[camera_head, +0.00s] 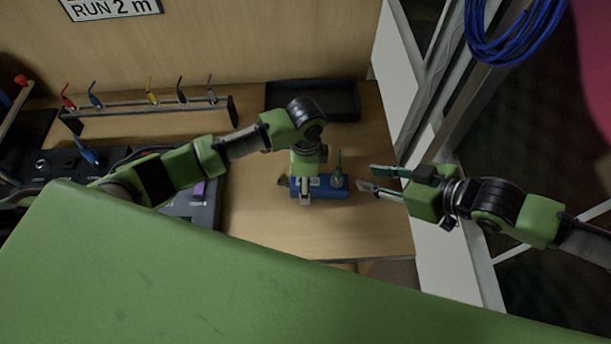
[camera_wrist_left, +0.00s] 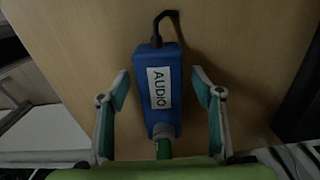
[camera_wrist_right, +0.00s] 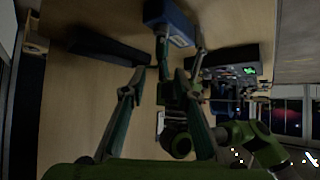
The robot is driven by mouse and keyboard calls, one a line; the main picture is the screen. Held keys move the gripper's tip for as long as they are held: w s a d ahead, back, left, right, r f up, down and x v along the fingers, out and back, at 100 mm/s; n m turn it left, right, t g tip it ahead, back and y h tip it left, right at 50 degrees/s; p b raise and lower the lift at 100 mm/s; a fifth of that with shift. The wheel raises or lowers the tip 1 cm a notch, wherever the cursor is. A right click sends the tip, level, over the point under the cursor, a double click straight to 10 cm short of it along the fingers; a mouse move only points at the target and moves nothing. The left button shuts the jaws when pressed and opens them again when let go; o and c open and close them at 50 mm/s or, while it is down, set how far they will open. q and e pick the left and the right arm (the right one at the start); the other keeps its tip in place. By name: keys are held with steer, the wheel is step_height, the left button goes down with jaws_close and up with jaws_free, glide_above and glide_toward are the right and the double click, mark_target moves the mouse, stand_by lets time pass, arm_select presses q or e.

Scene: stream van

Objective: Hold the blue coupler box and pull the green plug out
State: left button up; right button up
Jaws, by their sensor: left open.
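The blue coupler box (camera_head: 328,191), labelled AUDIO, lies on the wooden desk in the head view. My left gripper (camera_head: 305,188) reaches down over its left part. In the left wrist view the box (camera_wrist_left: 172,72) lies between the open fingers, with a visible gap on each side. The green plug (camera_head: 338,172) stands at the box's right part; it also shows in the left wrist view (camera_wrist_left: 164,148), partly cut off by the gripper body. My right gripper (camera_head: 366,178) is open and empty, right of the box and plug. The right wrist view shows the box (camera_wrist_right: 168,14) beyond its fingers.
A dark tray (camera_head: 340,101) lies behind the box. A rack (camera_head: 150,109) with several coloured cable ends stands at the back left. Control equipment fills the left side. Coiled blue cable (camera_head: 515,35) hangs at upper right. Bare desk (camera_head: 290,235) lies in front.

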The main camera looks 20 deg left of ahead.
arm_select(q)
steer(key=c, duration=1.4)
arm_select(e)
steer(key=shift+o, duration=0.8)
steer(key=m+g+h, duration=0.1)
steer(key=g+h, duration=0.1)
steer(key=h, duration=0.4)
glide_toward(340, 169)
steer(key=x, duration=1.1)
